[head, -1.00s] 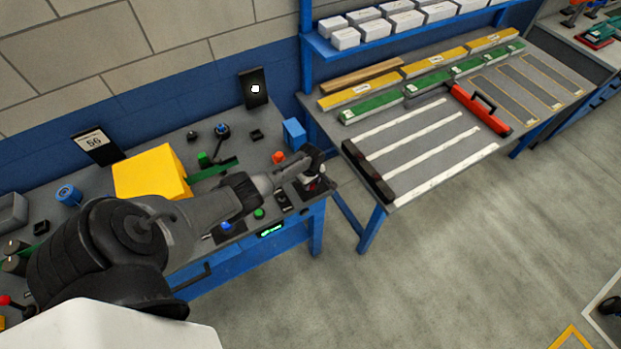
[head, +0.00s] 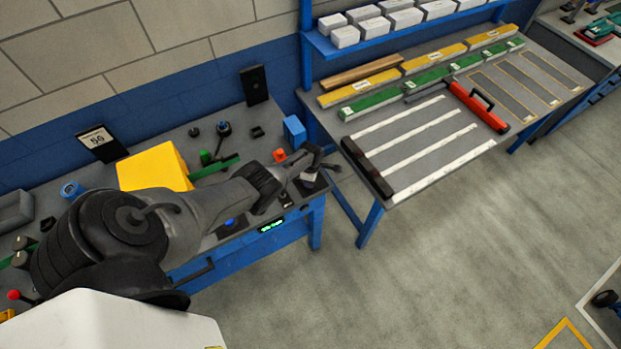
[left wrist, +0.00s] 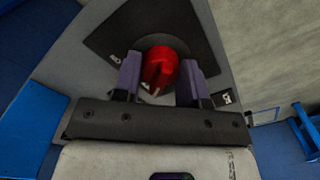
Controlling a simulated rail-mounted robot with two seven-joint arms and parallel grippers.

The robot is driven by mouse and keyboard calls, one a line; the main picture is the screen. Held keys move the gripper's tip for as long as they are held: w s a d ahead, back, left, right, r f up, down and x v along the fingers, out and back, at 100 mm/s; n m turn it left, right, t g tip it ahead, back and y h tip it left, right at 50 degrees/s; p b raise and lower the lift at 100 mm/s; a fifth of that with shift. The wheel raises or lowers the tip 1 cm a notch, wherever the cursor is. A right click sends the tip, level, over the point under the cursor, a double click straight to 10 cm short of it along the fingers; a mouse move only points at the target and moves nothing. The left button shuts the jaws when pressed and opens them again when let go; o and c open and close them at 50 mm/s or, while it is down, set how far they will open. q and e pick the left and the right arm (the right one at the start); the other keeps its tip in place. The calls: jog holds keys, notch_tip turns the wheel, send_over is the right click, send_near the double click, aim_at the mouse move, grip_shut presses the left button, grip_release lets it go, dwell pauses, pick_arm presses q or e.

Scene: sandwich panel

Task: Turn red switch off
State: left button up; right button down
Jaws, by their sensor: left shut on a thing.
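The red switch (left wrist: 162,64) is a round rotary knob on a dark plate (left wrist: 190,22) in the left wrist view. Its raised ridge and a pale mark point down and slightly left in that view. Small labels sit on the plate to either side. My left gripper (left wrist: 160,78) has one finger on each side of the knob and is shut on it. In the head view my left gripper (head: 311,172) is at the right end of the bench, and it mostly hides the switch. My right gripper is not in view.
A yellow box (head: 153,168), a blue block (head: 294,131) and an orange knob (head: 279,155) stand on the grey bench near my arm. A dark upright panel (head: 254,85) stands at the wall. A second table (head: 435,150) with a red level (head: 478,108) is to the right.

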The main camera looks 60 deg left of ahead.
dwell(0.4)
pick_arm(q)
jog(key=o, duration=0.9)
jog(key=shift+r+p, duration=3.8)
jog(key=shift+r, duration=3.1)
